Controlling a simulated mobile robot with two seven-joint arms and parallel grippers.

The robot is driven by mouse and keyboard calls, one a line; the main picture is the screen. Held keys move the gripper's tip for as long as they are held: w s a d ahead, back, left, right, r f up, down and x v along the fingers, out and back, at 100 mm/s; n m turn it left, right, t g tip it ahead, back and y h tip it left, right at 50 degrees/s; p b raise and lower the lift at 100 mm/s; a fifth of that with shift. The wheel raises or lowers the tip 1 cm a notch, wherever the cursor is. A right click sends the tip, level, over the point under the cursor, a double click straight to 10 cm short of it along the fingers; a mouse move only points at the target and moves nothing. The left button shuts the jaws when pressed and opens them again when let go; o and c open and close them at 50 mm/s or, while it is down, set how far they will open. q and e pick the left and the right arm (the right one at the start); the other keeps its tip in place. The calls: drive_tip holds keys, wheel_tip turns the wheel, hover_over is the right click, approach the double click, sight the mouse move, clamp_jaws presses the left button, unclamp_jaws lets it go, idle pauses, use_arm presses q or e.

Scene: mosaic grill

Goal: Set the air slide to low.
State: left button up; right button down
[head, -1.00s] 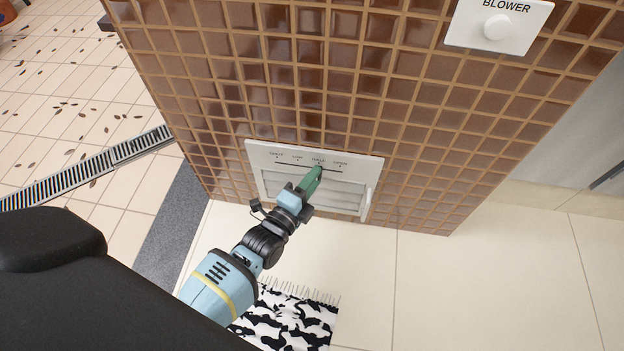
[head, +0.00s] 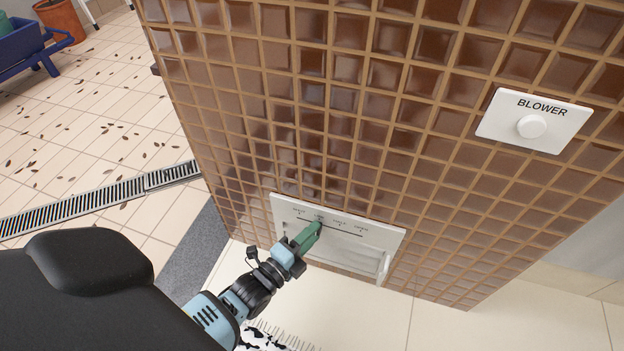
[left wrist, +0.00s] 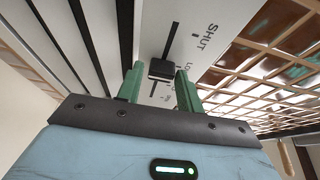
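The white air slide panel (head: 392,240) is set low in the tiled wall, with a dark slot under a row of labels. In the left wrist view, the black slide knob (left wrist: 161,70) sits in the slot beside the partly hidden LOW label (left wrist: 160,88), with SHUT (left wrist: 208,42) further along. My left gripper (head: 316,229) reaches the panel from the front. In the wrist view its green fingers (left wrist: 160,78) are closed around the knob, one on each side. In the head view the gripper hides the knob. My right gripper is not in view.
A white BLOWER plate with a round knob (head: 531,126) is higher on the wall at right. A vent-like recess (head: 350,256) lies below the slot. A floor drain grate (head: 100,200) and a cow-patterned mat (head: 262,338) are on the floor. The floor right of the mat is clear.

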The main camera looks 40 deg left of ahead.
use_arm(q)
drive_tip(key=shift+o, duration=1.3)
drive_tip(key=shift+s+r, duration=0.1)
